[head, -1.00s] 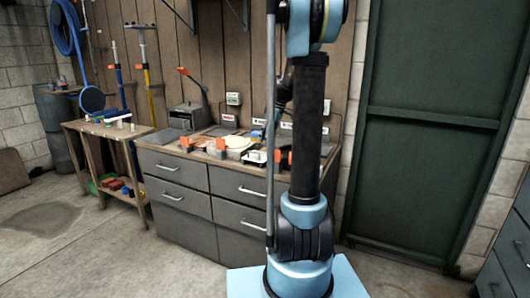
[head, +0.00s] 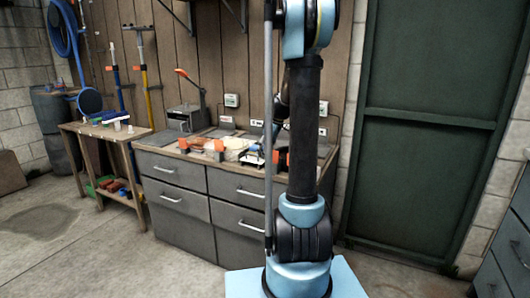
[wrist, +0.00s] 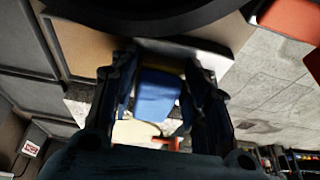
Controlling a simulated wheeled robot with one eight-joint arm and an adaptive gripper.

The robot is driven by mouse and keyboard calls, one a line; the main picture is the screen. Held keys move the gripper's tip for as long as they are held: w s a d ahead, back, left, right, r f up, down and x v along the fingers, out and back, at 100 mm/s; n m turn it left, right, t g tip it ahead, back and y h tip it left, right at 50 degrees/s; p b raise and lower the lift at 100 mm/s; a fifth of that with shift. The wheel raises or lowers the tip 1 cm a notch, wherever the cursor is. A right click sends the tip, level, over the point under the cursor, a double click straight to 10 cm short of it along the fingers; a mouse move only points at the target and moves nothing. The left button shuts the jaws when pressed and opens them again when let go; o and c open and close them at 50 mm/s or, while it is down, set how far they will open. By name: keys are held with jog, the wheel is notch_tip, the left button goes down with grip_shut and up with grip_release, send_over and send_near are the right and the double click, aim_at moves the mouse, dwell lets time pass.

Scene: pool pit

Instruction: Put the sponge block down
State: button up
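The sponge block (wrist: 157,92) is a blue block in the wrist view, lying between the two dark fingers of my gripper (wrist: 158,112). The fingers stand close against its two sides, so my gripper appears shut on it. A pale surface shows beyond the fingertips, and I cannot tell whether the block touches it. In the head view my own arm hides most of the gripper and the sponge block, over the right part of the grey drawer bench (head: 207,219).
A grey machine with a lever (head: 184,118) stands at the back left. A green door (head: 430,150) is on the right; floor in front is clear.

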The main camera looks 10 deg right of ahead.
jog(key=shift+o, duration=1.1)
jog(key=shift+r, duration=0.1)
jog(key=v, duration=1.2)
jog(key=s+a+m, duration=0.2)
jog(key=s+a, duration=0.1)
jog(key=s, duration=0.7)
jog(key=s+f+m+h, duration=0.1)
jog(key=s+f+m, duration=0.2)
jog(key=s, duration=0.6)
jog(key=s+a+f+m+h, duration=0.1)
jog(key=s+f+m, duration=0.1)
jog(key=s+f, duration=0.6)
jog(key=s+f+m+h, duration=0.1)
jog(key=s+f+m, duration=0.2)
jog(key=s+f, duration=0.3)
jog(key=s, duration=0.5)
jog(key=shift+a+m, duration=0.3)
